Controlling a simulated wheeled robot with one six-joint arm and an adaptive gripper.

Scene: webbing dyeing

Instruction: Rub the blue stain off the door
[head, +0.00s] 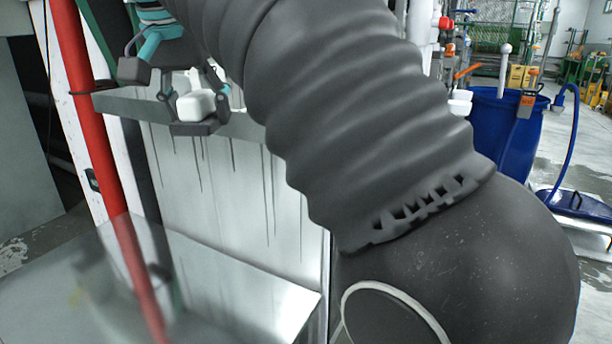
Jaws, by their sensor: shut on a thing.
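My gripper (194,112) is at the upper left of the head view, shut on a small white block (197,103). The block's material is too small to tell. A pale upright panel (222,190) with dark vertical drip streaks stands below and behind the gripper; it may be the door, but I cannot be sure. The gripper is near a grey ledge (118,103) along the panel's top; I cannot tell whether the block touches any surface. No blue stain shows. My dark ribbed arm hides the middle of the view.
A red pole (92,130) rises at the left, close to the gripper. A pale flat metal surface (225,295) lies below the panel. A blue barrel (508,125) with a hose (572,140) stands at the right. Wet floor (590,160) is open beyond it.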

